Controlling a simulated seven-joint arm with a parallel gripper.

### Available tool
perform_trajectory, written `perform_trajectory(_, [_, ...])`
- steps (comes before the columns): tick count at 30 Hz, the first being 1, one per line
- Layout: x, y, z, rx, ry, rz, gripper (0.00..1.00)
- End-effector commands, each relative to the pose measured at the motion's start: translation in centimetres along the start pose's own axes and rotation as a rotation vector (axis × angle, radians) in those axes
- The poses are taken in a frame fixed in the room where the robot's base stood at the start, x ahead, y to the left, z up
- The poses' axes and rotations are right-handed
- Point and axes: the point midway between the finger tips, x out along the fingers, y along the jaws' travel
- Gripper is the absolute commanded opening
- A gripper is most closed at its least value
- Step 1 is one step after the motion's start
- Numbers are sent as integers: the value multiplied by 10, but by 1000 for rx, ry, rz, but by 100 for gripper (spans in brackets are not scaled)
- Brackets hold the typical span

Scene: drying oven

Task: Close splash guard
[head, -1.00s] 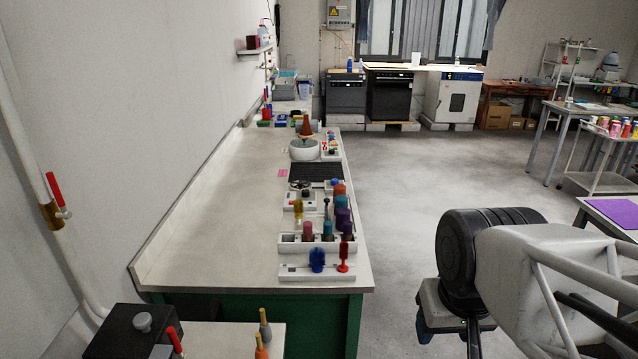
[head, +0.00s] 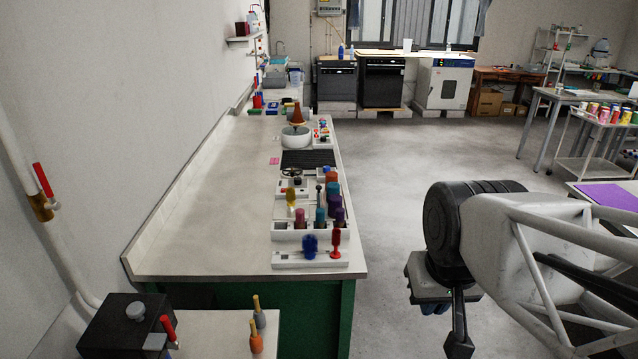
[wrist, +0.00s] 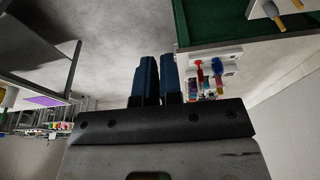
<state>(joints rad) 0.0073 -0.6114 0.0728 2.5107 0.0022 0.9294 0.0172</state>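I cannot clearly pick out a splash guard in either view. A round white basin (head: 296,138) with a brown cone above it stands on the long bench (head: 215,195), towards its far end. Whether a guard belongs to it is too small to tell. A white drying oven (head: 443,84) stands by the back wall, right of two dark ovens. My gripper's two blue fingers (wrist: 159,79) lie side by side, with almost no gap and nothing seen between them. My arm hangs at the right in the head view, over the floor, well apart from the bench.
White racks with coloured tools (head: 310,258) line the bench's right edge. A black box (head: 125,325) sits on a low table at the near left. Grey tables and a shelf trolley (head: 597,140) stand at right. The floor between (head: 430,150) is clear.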

Motion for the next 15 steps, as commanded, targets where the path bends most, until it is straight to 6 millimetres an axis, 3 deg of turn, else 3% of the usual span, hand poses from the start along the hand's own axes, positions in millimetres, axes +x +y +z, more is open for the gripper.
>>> perform_trajectory(5, [0,-5,-34,16,11,-23,0])
perform_trajectory(15, [5,-19,-128,64,50,-83,0])
